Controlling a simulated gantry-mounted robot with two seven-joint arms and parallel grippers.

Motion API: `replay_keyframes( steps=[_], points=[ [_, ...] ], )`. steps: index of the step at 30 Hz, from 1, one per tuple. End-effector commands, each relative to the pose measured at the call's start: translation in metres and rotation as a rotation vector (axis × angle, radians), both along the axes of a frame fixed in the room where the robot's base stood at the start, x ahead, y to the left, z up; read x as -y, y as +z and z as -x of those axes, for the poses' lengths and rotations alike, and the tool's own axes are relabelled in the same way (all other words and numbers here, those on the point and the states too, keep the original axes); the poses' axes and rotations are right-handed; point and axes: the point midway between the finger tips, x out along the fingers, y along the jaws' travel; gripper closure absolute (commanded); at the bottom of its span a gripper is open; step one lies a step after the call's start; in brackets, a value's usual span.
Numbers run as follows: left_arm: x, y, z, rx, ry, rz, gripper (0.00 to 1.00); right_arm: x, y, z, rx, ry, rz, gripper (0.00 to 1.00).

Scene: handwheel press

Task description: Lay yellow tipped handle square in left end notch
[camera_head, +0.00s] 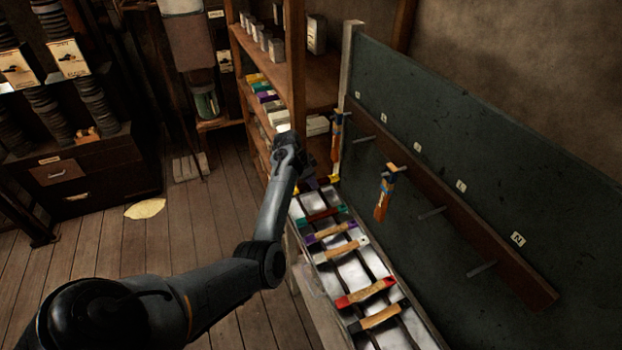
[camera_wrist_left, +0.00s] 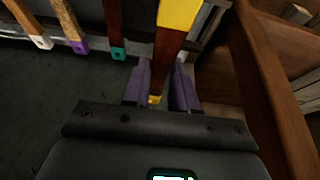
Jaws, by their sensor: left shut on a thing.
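The yellow-tipped handle shows in the wrist view as a dark reddish-brown shaft (camera_wrist_left: 166,52) with a broad yellow band (camera_wrist_left: 180,13) at the top and a small yellow end (camera_wrist_left: 155,99) between my fingers. My left gripper (camera_wrist_left: 160,88), with purple fingers, is shut on this handle. In the head view the gripper (camera_head: 309,182) is at the far end of the notched rack (camera_head: 428,330), partly hidden by my arm. The handle is beside the teal-tipped handle (camera_wrist_left: 118,53). I cannot tell whether it touches the notch bottom. My right gripper is not in view.
Several handles lie across the rack, including purple-tipped (camera_head: 330,233), white-tipped (camera_head: 341,251) and red-ended (camera_head: 365,292) ones. A dark pegboard (camera_head: 450,150) with hanging tools (camera_head: 384,192) rises along the rack's right side. A wooden shelf (camera_head: 313,92) stands close behind the gripper.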

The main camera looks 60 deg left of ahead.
Motion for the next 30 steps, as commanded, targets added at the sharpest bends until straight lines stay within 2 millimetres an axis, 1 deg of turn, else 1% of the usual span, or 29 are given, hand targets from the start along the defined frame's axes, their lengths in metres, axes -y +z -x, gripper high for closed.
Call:
replay_keyframes(
  steps=[1, 5, 12, 21, 30],
  points=[
    [0.0, -0.006, 0.0, 0.0, 0.0, 0.0, 1.0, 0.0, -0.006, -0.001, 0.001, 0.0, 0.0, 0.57],
    [0.0, -0.017, 0.0, 0.0, 0.001, 0.0, 1.0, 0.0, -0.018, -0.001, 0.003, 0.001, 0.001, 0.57],
    [0.0, -0.041, 0.0, 0.0, 0.0, 0.0, 1.0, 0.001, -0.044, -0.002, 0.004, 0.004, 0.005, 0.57],
    [0.0, -0.06, 0.0, 0.0, 0.001, 0.001, 1.0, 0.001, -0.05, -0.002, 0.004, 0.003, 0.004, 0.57],
    [0.0, -0.062, 0.0, 0.0, 0.001, 0.0, 1.0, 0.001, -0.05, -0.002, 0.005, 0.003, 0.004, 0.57]
  ],
)
